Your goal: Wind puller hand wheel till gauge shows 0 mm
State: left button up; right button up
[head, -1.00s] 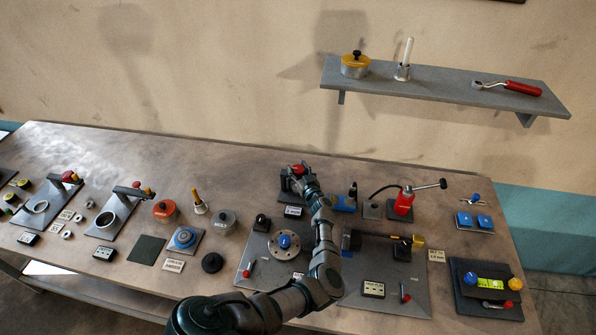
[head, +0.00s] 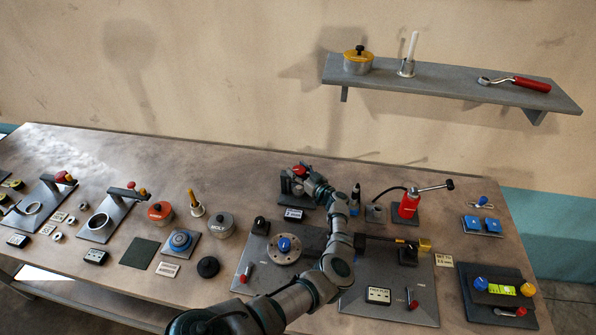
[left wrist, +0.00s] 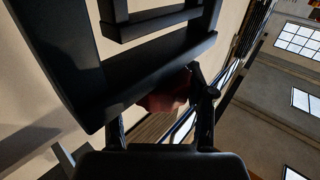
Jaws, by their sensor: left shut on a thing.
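The puller (head: 286,187) is a dark block stand at the back middle of the bench, with a red hand wheel (head: 299,169) on top. My left gripper (head: 306,174) is at the wheel, coming in from the front right, and is shut on it. In the left wrist view the dull red wheel (left wrist: 168,96) sits between the dark fingers, mostly hidden by them. A small gauge display (head: 293,214) stands in front of the puller; its figures are too small to read surely. My right gripper is not in view.
Just right of my forearm stand a blue-based device (head: 354,208) and a red hand pump (head: 408,205) with a long lever. A grey plate with a round flange (head: 284,249) lies in front. A wall shelf (head: 450,88) is above. Bare bench lies behind the puller.

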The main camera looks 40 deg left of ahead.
aim_at(299, 169)
pick_arm(q)
jog(key=o, duration=1.2)
jog(key=shift+d+f, duration=0.15)
jog(key=shift+f, duration=0.2)
jog(key=shift+w+r, duration=0.1)
jog(key=shift+r, duration=0.1)
notch_tip(299, 169, up, 10)
jog(key=shift+f, duration=0.15)
